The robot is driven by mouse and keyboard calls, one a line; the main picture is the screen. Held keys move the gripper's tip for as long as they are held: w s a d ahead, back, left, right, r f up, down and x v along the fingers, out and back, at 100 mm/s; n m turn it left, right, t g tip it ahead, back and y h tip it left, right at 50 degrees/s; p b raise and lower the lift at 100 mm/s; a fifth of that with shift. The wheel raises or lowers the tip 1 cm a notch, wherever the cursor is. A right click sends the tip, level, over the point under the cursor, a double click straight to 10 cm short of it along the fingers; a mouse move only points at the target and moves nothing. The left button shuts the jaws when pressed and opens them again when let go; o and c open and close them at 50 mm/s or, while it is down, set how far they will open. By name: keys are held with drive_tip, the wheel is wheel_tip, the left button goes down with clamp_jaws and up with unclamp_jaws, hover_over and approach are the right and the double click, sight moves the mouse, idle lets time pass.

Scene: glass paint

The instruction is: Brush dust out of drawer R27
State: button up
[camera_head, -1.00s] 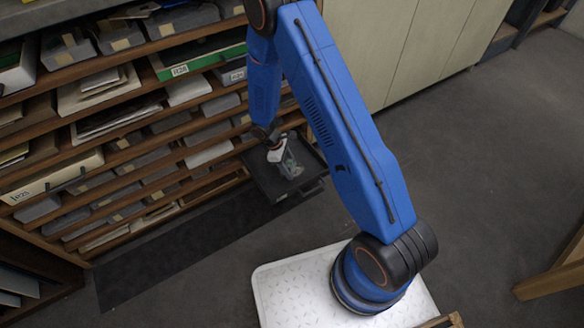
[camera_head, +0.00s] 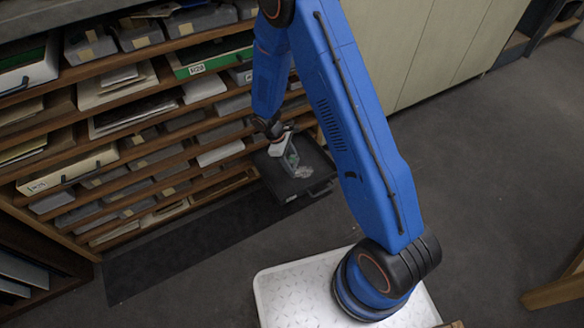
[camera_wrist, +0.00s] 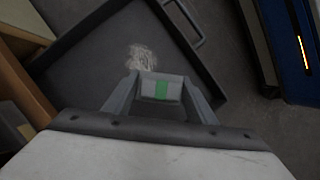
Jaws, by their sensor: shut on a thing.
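A dark, shallow drawer (camera_head: 318,160) is pulled out low at the right end of the shelf unit. In the wrist view, the drawer (camera_wrist: 85,75) fills the upper left, with its handle at the top right. A pale patch of dust (camera_wrist: 140,56) lies on the drawer floor. The dust (camera_head: 303,172) also shows in the head view. My gripper (camera_head: 291,160) is over the drawer. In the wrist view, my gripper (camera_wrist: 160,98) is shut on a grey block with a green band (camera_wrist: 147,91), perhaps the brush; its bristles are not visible. No drawer number is readable here.
The wooden shelf unit (camera_head: 150,134) holds several grey boxes, papers and labelled drawers, left of the open drawer. Pale cabinet doors (camera_head: 400,45) stand behind my arm. A dark mat (camera_head: 200,238) lies before the shelves.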

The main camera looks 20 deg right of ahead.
drive_tip(key=shift+r, duration=1.05)
